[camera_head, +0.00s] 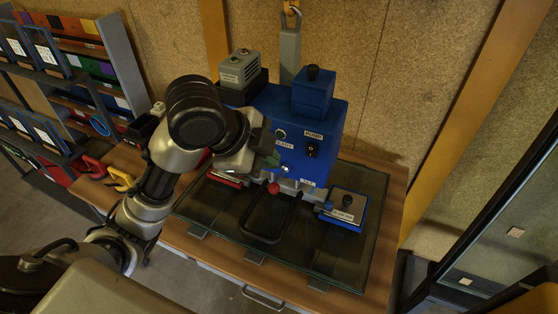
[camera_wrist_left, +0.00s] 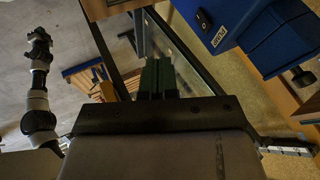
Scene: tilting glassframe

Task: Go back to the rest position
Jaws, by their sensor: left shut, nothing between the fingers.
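My left gripper (camera_head: 272,158) is in front of the blue machine (camera_head: 303,130), close to its front face. Its green fingers (camera_wrist_left: 157,78) are shut with nothing between them in the left wrist view. I cannot tell whether they touch the machine. The blue machine also shows at the upper right of the left wrist view (camera_wrist_left: 215,20). An arm (camera_wrist_left: 40,100), which looks like my right one, is at the left of the left wrist view, away from the machine. Its gripper is too small to read.
The machine stands on a wooden table with a dark glass plate (camera_head: 340,245) on top. A small blue block (camera_head: 345,208) sits right of the machine. Red and yellow clamps (camera_head: 120,180) lie at the left edge. A shelf rack (camera_head: 75,75) is at the left, a glass-framed panel (camera_head: 510,215) at the right.

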